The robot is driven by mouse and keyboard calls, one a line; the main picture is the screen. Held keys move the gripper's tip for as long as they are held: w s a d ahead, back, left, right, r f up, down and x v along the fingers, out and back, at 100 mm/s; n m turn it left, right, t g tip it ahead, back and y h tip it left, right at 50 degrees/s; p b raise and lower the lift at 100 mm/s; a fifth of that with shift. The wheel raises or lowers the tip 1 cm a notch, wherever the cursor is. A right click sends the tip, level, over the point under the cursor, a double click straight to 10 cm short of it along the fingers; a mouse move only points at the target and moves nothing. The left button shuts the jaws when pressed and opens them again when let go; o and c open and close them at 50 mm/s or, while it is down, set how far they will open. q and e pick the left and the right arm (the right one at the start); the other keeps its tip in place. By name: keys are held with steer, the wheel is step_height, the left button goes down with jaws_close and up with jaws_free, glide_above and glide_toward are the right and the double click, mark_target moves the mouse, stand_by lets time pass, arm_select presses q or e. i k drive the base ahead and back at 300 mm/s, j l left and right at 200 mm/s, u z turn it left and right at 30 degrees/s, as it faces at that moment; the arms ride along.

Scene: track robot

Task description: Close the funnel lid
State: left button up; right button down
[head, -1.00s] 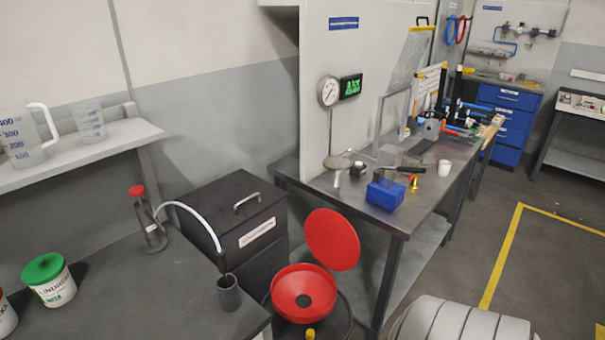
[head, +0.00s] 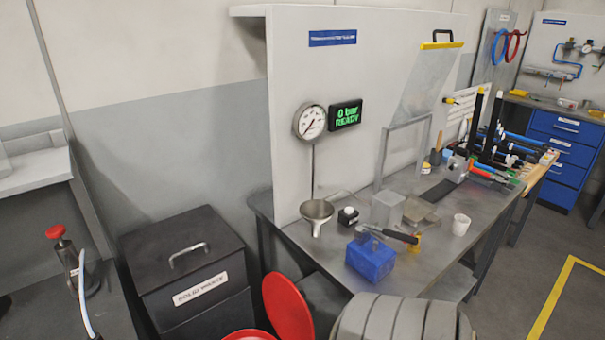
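The red funnel (head: 249,335) is at the bottom edge of the head view, with only the top of its rim showing. Its round red lid (head: 287,309) stands up open at the funnel's right side, its lower part cut off by the picture edge. A grey ribbed part, likely of my own arm, covers the bottom middle to the right of the lid. Neither gripper is in view.
A black lidded bin (head: 185,270) stands left of the funnel. Behind and right is a grey workbench (head: 325,250) with a blue block (head: 370,258), a metal funnel (head: 317,212) and a white cup (head: 460,224). Open floor with a yellow line (head: 549,312) lies at right.

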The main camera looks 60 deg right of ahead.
mark_target(287, 311)
steer(key=k+l, duration=0.1)
steer(key=l, duration=0.3)
steer(key=k+l, duration=0.15)
steer(key=l, duration=0.2)
steer(key=k+l, duration=0.1)
steer(key=l, duration=0.3)
steer(key=k+l+u, duration=0.1)
steer(key=l, duration=0.3)
steer(key=k+l, duration=0.2)
steer(key=l, duration=0.15)
steer(key=k+l, duration=0.1)
steer(key=l, duration=0.25)
steer(key=k+l, duration=0.15)
steer(key=l, duration=0.25)
steer(key=k, duration=1.05)
